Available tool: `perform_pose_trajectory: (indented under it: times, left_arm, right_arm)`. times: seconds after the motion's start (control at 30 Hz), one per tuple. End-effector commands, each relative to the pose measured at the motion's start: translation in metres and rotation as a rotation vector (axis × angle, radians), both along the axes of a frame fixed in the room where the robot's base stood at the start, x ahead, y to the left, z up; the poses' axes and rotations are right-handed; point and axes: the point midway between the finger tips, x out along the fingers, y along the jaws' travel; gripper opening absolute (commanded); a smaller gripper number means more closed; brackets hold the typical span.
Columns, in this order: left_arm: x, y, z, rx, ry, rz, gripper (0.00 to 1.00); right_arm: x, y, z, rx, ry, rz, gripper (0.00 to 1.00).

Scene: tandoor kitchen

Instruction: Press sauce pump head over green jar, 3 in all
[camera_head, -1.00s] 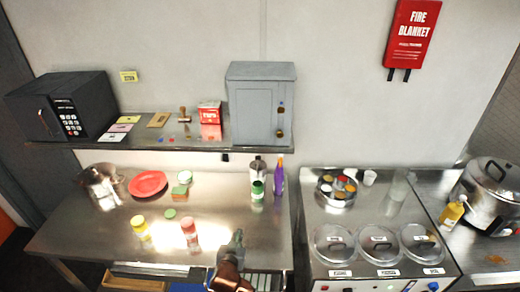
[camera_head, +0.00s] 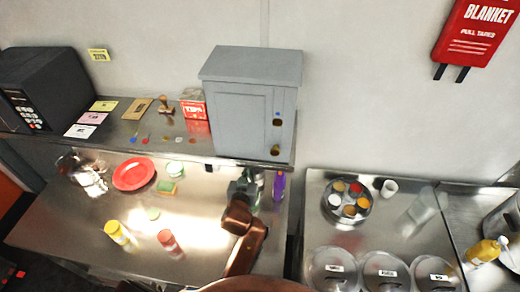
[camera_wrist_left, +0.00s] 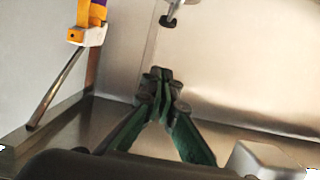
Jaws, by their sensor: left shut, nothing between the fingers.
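My left gripper (camera_head: 242,190) is in the middle of the head view, at the back right of the left counter. In the left wrist view its green-sided fingers (camera_wrist_left: 160,95) are together with nothing between them. The green jar (camera_head: 259,180) is mostly hidden behind the gripper; only a sliver shows. In the left wrist view a small dark-tipped fitting (camera_wrist_left: 169,18), possibly the pump head, shows at the top edge, apart from the fingers. I cannot tell whether jar and pump line up. My right gripper is not in view.
A purple bottle (camera_head: 279,187) stands close right of the gripper; its orange-white nozzle end shows in the left wrist view (camera_wrist_left: 88,35). A grey cabinet (camera_head: 245,110) sits on the shelf above. Yellow (camera_head: 117,232) and red (camera_head: 168,241) bottles stand front left. A red plate (camera_head: 134,174) lies further back.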

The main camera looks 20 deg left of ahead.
Motion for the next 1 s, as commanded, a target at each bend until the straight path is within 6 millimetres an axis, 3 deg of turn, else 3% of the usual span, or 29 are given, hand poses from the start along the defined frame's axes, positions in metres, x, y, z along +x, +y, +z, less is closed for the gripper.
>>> perform_pose_trajectory:
  times: [0.13, 0.57, 1.0]
  left_arm:
    - [0.0, 0.0, 0.002, -0.001, -0.002, 0.0, 0.0]
    - [0.01, -0.001, 0.0, 0.0, -0.002, -0.005, 0.0]
    - [0.088, 0.02, -0.019, 0.003, -0.001, -0.004, 0.0]
  right_arm:
    - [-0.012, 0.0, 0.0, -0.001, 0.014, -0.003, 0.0]
    - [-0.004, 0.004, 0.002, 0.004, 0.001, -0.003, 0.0]
    - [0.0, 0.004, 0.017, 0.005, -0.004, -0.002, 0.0]
